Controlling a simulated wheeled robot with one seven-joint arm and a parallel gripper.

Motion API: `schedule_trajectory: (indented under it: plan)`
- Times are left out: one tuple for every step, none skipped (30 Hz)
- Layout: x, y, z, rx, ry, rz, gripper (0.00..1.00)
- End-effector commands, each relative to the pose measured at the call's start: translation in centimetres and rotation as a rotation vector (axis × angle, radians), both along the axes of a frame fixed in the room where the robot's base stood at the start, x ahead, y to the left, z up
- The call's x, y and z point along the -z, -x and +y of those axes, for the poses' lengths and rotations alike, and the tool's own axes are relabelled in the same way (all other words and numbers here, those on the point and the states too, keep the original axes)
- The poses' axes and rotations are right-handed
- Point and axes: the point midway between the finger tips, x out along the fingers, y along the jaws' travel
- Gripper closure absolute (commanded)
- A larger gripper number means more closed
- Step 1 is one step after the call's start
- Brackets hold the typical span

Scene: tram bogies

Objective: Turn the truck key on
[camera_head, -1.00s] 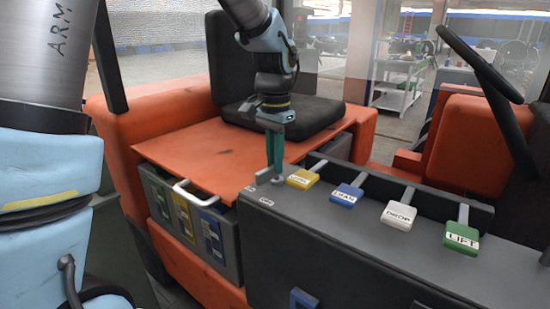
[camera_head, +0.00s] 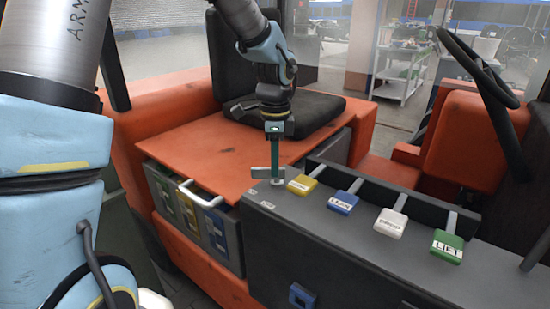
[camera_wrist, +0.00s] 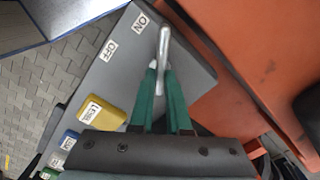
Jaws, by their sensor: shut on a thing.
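The truck key (camera_head: 261,173) is a flat grey metal handle standing at the left back corner of the dark console. In the wrist view the key (camera_wrist: 163,48) is a silver bar between my green fingertips, its far end beside the ON label (camera_wrist: 140,22). The OFF label (camera_wrist: 109,50) lies farther left. My gripper (camera_head: 275,176) points down and is shut on the key; it also shows in the wrist view (camera_wrist: 161,72). The key's base is partly hidden by the fingers.
The console (camera_head: 330,235) carries yellow (camera_head: 302,184), blue (camera_head: 343,202), white (camera_head: 391,223) and green (camera_head: 447,246) levers right of my gripper. An orange cover (camera_head: 200,150) and black seat (camera_head: 310,117) lie behind. A steering wheel (camera_head: 478,68) stands at the right.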

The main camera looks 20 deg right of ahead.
Motion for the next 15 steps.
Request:
schedule_trajectory:
  plan:
    - [-0.25,0.0,-0.11,0.022,0.002,0.0,1.0]
    - [-0.24,0.0,-0.11,0.035,0.002,0.0,1.0]
    - [-0.22,0.0,-0.12,0.05,0.002,0.0,1.0]
    - [-0.21,-0.01,-0.13,0.061,0.002,0.0,1.0]
    - [-0.2,-0.02,-0.13,0.071,0.002,0.0,1.0]
    - [-0.19,-0.02,-0.14,0.082,0.003,-0.001,1.0]
    - [-0.18,-0.02,-0.14,0.089,0.003,-0.001,1.0]
    - [-0.17,-0.03,-0.16,0.096,0.003,-0.001,1.0]
    - [-0.16,-0.04,-0.16,0.104,0.003,-0.002,1.0]
    - [-0.15,-0.03,-0.17,0.108,0.003,-0.002,1.0]
    - [-0.14,-0.04,-0.17,0.111,0.003,-0.002,1.0]
    - [-0.12,-0.04,-0.18,0.115,0.003,-0.002,1.0]
    - [-0.11,-0.04,-0.18,0.116,0.003,-0.002,1.0]
    - [-0.11,-0.04,-0.2,0.118,0.003,-0.002,1.0]
    - [-0.1,-0.04,-0.2,0.119,0.003,-0.002,1.0]
